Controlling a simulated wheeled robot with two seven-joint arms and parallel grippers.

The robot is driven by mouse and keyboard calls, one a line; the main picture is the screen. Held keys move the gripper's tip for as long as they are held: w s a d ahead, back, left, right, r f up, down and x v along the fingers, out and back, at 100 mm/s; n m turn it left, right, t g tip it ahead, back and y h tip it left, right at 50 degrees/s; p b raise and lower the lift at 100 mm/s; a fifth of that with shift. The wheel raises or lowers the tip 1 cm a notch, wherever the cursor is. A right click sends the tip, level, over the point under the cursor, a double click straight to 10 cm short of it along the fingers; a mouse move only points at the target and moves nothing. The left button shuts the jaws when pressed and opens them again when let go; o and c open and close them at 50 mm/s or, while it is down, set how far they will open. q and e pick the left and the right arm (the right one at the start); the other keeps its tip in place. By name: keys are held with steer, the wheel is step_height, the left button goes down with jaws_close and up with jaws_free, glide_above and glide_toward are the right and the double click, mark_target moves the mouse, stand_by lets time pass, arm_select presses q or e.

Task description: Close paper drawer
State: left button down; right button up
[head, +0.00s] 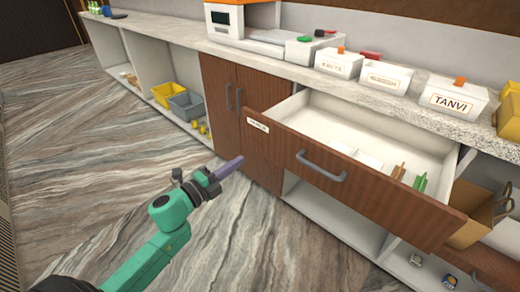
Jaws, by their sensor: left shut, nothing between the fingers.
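The paper drawer (270,150) has a brown wood front with a grey bar handle and a small white label at its left end. It stands pulled out from the counter, and its white inside shows. White paper pieces and several small green and tan items lie in it. My left gripper (236,163) is shut and empty, in front of the drawer's left end and apart from the handle in the picture. Its green arm comes in from the lower left. My right gripper is not in view.
The counter top (270,55) holds white boxes, one marked TANVI (452,100). A brown cupboard (222,90) is left of the drawer. Yellow (166,90) and grey (190,105) bins stand on a low shelf. A cardboard box (470,228) is at right. The floor at left is clear.

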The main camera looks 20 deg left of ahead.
mark_target(266, 142)
arm_select(q)
steer(key=x, duration=1)
steer(key=shift+w+a, duration=0.1)
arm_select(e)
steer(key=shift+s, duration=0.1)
arm_select(q)
steer(key=shift+w, duration=0.1)
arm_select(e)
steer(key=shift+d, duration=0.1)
